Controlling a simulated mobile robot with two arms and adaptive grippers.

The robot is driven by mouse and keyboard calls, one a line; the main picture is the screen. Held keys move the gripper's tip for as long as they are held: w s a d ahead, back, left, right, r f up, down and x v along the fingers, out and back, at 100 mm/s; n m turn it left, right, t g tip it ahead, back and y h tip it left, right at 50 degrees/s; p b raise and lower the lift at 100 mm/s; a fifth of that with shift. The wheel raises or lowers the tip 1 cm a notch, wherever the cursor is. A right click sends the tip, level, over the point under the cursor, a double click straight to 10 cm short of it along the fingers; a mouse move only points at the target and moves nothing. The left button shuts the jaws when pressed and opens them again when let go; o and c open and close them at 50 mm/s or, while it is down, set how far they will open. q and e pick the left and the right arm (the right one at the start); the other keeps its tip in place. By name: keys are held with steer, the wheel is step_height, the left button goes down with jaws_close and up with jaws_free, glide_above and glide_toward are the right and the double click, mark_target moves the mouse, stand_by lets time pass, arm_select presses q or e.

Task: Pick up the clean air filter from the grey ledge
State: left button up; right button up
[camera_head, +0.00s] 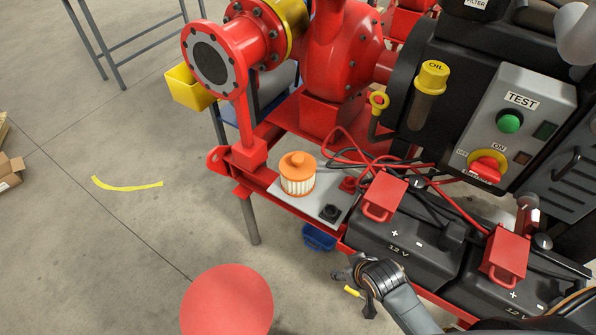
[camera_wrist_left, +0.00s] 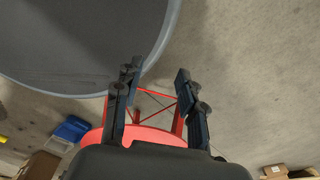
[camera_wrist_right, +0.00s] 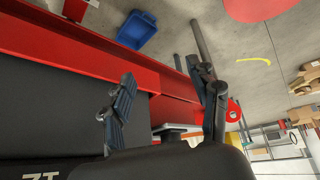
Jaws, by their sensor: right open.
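The clean air filter (camera_head: 297,179), with an orange cap and pale pleated sides, stands upright on the grey ledge (camera_head: 309,204) of the red skid. My right gripper (camera_head: 352,280) is in front of the skid, below and to the right of the filter in the head view, and apart from it. In the right wrist view its two fingers (camera_wrist_right: 166,97) are spread and nothing is held. The filter cannot be made out clearly there. My left gripper (camera_wrist_left: 155,88) shows only in the left wrist view, with its fingers apart and empty.
Two black batteries (camera_head: 385,239) with red terminal covers sit right of the ledge. A red pump flange (camera_head: 212,62) rises behind left. A blue bin (camera_head: 319,237) and a red round seat (camera_head: 227,303) are below.

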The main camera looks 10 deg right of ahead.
step_height(320, 180, up, 14)
steer(key=w+a+r+t+y, duration=0.1)
steer(key=w+a+t, duration=0.1)
steer(key=w, duration=0.1)
steer(key=n+t+y, duration=0.2)
steer(key=t+y, duration=0.1)
steer(key=t, duration=0.1)
glide_toward(299, 159)
steer(key=p+x, duration=0.1)
steer(key=x, duration=0.4)
steer(key=shift+w+r, duration=0.1)
steer(key=shift+r, duration=0.05)
steer(key=shift+x, duration=2.95)
jaws_close()
